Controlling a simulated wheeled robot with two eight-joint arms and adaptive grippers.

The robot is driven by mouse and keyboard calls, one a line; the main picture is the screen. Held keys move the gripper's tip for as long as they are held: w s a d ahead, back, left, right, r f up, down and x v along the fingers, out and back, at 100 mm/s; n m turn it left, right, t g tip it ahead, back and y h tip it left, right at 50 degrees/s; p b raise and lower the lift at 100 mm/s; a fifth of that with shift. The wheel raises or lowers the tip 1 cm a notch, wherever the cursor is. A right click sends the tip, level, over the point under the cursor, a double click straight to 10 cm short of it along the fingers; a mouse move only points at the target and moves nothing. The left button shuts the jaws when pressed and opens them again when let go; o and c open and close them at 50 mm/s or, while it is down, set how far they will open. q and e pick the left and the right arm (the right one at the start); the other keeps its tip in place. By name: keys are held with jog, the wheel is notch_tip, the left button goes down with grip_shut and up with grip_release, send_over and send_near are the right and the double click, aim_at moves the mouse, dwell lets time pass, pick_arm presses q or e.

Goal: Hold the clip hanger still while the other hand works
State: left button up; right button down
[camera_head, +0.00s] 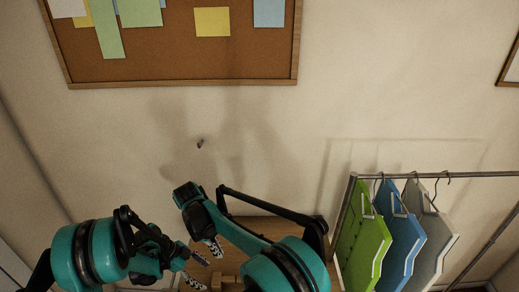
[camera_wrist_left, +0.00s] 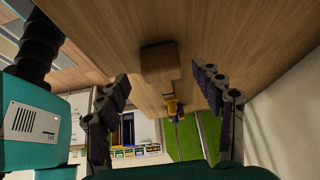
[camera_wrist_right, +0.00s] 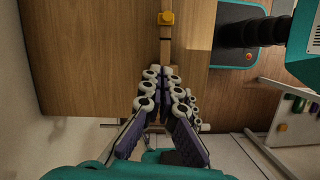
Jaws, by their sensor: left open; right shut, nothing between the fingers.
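I cannot tell for certain which thing is the clip hanger. A wooden block (camera_wrist_left: 160,58) with a yellow part (camera_wrist_left: 171,104) shows between the spread fingers of my left gripper (camera_wrist_left: 160,84), apart from them. My left gripper (camera_head: 196,270) is open and empty, low in the head view. My right gripper (camera_head: 213,247) is just above it, shut and empty. In the right wrist view, the shut fingertips of this gripper (camera_wrist_right: 167,72) point along a narrow wooden bar (camera_wrist_right: 165,45) with a yellow knob (camera_wrist_right: 166,18); whether they touch it is unclear.
A wooden tabletop (camera_head: 262,226) lies behind my arms. A metal rail (camera_head: 480,174) at the right carries hooked hangers with green (camera_head: 366,238), blue (camera_head: 402,243) and grey (camera_head: 434,243) panels. A cork board (camera_head: 180,58) is on the wall.

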pick_arm(q)
jog(key=shift+r, duration=0.1)
jog(key=o, duration=0.6)
jog(key=shift+c, duration=0.2)
